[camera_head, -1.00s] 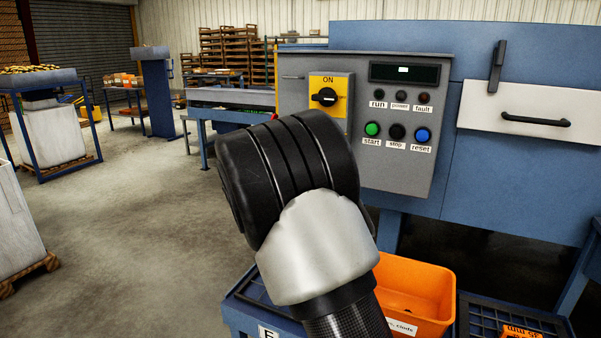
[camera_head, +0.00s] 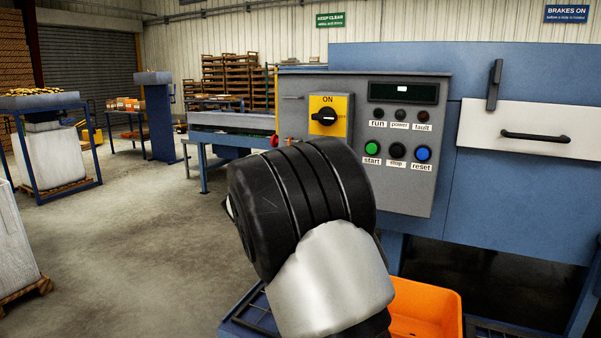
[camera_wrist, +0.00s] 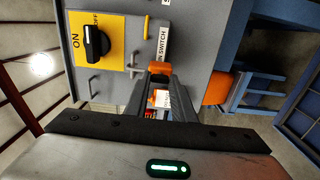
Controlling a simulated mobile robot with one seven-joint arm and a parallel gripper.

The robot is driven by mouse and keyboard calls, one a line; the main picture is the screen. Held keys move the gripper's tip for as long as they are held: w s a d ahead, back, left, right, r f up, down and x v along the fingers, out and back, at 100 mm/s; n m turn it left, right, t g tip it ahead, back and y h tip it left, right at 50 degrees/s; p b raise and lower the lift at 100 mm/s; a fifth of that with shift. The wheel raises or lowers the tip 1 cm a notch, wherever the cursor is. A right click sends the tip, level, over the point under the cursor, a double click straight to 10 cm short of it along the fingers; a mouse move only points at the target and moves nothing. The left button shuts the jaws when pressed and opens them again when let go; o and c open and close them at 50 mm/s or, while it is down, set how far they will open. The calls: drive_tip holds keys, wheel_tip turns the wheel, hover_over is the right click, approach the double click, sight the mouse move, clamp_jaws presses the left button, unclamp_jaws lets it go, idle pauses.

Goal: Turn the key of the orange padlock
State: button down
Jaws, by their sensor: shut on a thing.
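In the wrist view the orange padlock (camera_wrist: 160,67) sits right at the fingertips of my gripper (camera_wrist: 159,79), beside the grey cabinet's face. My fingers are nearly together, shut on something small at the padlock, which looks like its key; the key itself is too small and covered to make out. A white and orange tag (camera_wrist: 160,98) shows between the fingers, nearer the palm. In the head view my own arm hides the fingers and the padlock.
The grey control cabinet (camera_head: 435,180) carries a yellow plate with a black rotary switch (camera_head: 325,117), its pointer near level, and several buttons and lamps. An orange bin (camera_head: 440,308) is below, close to my arm. Open floor (camera_head: 140,240) lies left.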

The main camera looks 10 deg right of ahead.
drive_tip(key=c, duration=1.5)
unclamp_jaws()
drive_tip(key=p+v, duration=0.1)
drive_tip(key=v, duration=1.6)
drive_tip(key=shift+s+a+p, duration=0.15)
drive_tip(key=shift+s+p, duration=0.05)
drive_tip(key=shift+p, duration=0.1)
